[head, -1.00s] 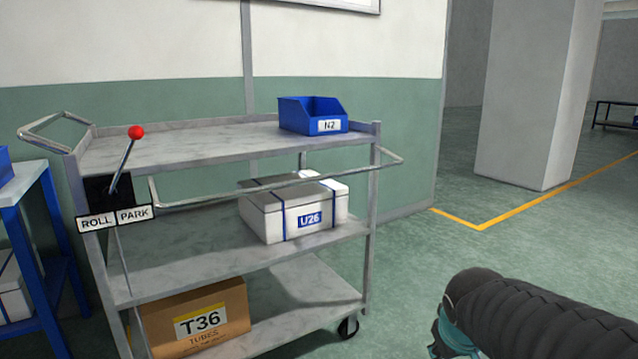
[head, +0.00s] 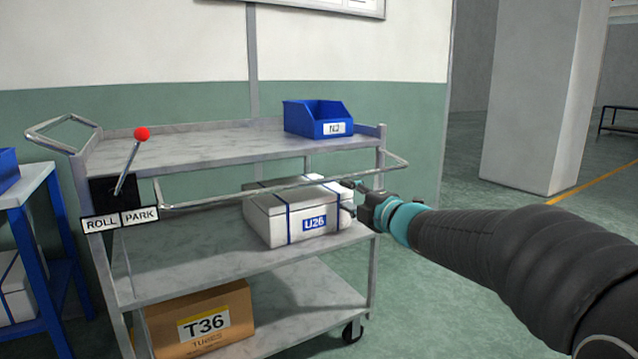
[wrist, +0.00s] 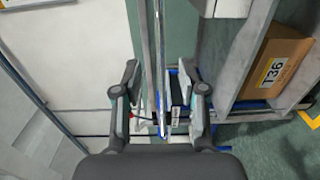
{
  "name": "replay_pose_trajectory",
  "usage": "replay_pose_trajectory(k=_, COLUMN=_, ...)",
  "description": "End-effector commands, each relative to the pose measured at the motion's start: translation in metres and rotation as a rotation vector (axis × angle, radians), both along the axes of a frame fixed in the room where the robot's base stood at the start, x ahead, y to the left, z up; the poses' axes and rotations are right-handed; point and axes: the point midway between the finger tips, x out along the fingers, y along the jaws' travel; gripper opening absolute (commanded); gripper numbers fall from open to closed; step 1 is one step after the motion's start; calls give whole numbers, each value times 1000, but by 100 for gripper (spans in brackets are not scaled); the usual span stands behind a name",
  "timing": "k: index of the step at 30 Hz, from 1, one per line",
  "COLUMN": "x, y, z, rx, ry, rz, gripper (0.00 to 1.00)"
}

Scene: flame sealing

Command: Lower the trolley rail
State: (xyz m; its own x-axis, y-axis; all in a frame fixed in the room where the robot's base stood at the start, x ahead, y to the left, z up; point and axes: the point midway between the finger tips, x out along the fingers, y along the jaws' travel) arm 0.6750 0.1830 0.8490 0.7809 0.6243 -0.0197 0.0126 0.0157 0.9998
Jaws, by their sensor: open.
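The metal trolley (head: 230,270) stands against the wall. Its rail (head: 240,192) is a thin metal bar running across the front, below the top shelf. My gripper (head: 348,197) is open near the right part of the rail, in front of the white U26 box (head: 275,225). In the wrist view, long metal bars (wrist: 159,50) run up between the spread fingers of my gripper (wrist: 162,95). I cannot tell whether the fingers touch the rail. A red-knobbed lever (head: 127,165) at the trolley's left end leans right, above the ROLL and PARK labels (head: 120,219).
A blue N2 bin (head: 318,128) sits on the top shelf. A cardboard T36 box (head: 190,318) sits on the bottom shelf. A blue-framed table (head: 30,190) stands close at the left. A pillar (head: 545,100) stands behind at the right, with open floor before it.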

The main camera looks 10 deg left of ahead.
Motion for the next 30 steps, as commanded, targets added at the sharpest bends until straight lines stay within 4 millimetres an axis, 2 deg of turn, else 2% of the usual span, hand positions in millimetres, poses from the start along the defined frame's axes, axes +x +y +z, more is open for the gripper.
replay_pose_trajectory(k=5, x=17, y=13, z=-2, rx=0, ry=4, rz=0, gripper=41)
replay_pose_trajectory(k=21, x=91, y=71, z=-3, rx=2, ry=4, rz=-3, gripper=41)
replay_pose_trajectory(k=30, x=106, y=83, z=-3, rx=3, ry=4, rz=-3, gripper=41)
